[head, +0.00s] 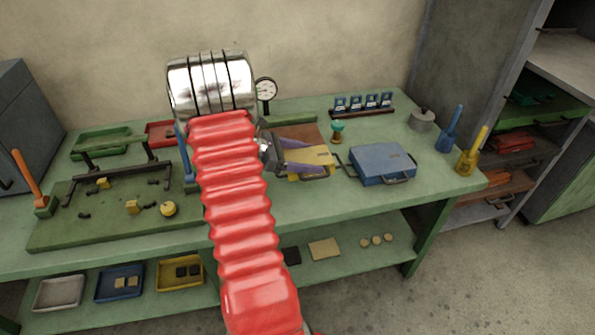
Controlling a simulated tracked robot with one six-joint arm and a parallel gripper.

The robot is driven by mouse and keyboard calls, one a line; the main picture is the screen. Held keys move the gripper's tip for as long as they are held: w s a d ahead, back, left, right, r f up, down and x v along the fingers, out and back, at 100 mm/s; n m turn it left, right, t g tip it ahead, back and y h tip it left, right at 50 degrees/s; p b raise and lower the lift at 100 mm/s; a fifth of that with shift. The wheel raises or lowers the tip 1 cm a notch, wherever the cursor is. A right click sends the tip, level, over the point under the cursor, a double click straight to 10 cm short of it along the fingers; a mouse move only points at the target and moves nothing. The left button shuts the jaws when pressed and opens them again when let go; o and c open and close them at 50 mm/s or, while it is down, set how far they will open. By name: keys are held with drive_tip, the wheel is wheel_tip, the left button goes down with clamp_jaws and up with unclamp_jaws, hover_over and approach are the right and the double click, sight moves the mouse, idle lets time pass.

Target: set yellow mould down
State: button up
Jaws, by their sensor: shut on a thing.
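The yellow mould (318,152) is a flat block with a dark handle, near the middle of the green workbench (425,185) in the head view. My gripper (316,159) has two purple fingers that reach from the left over the mould and are shut on it. The mould lies over or just above the front part of a brown board (305,131). I cannot tell whether it touches the board or bench. My red arm hides part of the bench to the left.
A blue mould (383,160) with handles sits just right of the yellow one. A small teal-topped stand (337,131) is close behind. A dial gauge (265,91) and a rack of blue items (363,105) stand at the back. Blue (449,137) and yellow (468,160) handled pots stand at right.

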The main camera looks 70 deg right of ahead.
drive_tip(key=shift+f, duration=2.45)
drive_tip(key=shift+f, duration=0.1)
drive_tip(key=shift+f, duration=1.8)
drive_tip(key=o, duration=2.1)
drive_tip(key=shift+f, duration=0.15)
drive_tip(key=v, duration=1.1)
drive_tip(key=shift+w, duration=0.2)
drive_tip(key=shift+w+a+r, duration=0.2)
drive_tip(key=shift+w+r, duration=0.05)
drive_tip(key=shift+r, duration=0.05)
